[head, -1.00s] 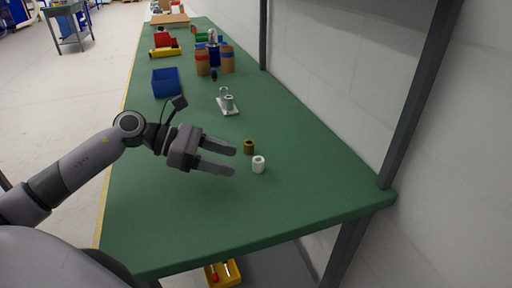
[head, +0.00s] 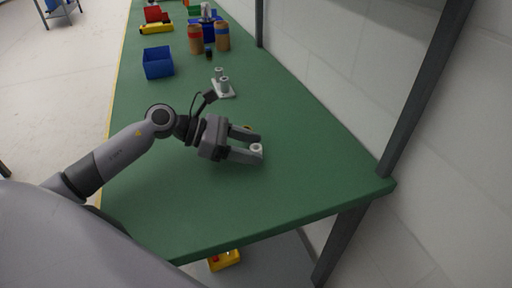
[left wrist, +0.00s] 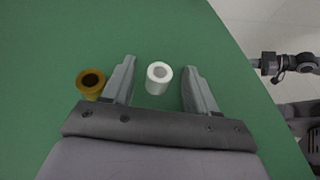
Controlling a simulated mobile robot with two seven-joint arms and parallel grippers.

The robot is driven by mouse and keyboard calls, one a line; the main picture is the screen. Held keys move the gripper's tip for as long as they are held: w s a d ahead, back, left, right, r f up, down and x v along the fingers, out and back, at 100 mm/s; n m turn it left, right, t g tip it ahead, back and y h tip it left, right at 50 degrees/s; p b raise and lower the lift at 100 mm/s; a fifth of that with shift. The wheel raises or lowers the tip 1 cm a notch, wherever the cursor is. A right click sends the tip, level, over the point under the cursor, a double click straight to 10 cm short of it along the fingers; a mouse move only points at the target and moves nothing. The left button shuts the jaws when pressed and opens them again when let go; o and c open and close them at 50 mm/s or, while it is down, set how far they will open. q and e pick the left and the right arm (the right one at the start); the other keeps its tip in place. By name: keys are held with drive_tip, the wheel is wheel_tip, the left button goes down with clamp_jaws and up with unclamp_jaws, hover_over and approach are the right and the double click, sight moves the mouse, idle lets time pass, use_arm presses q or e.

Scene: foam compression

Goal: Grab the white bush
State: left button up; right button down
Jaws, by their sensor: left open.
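The white bush (head: 257,149), a short hollow cylinder, stands upright on the green table. In the left wrist view the white bush (left wrist: 158,77) sits between the two fingers, near their tips, with a gap on each side. My left gripper (head: 259,147) is open around it; it also shows in the left wrist view (left wrist: 160,66). A brown-gold bush (left wrist: 90,82) stands just outside one finger; in the head view it is mostly hidden behind the gripper.
A light fixture with upright posts (head: 223,88) stands farther back on the green table (head: 300,190). Behind it are a blue bin (head: 158,63) and brown cylinders (head: 196,40). A dark shelf post (head: 415,100) rises at the right. The table front is clear.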

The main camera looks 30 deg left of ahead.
use_arm(q)
drive_tip(key=shift+w+d+f, duration=0.1)
clamp_jaws()
idle(0.3)
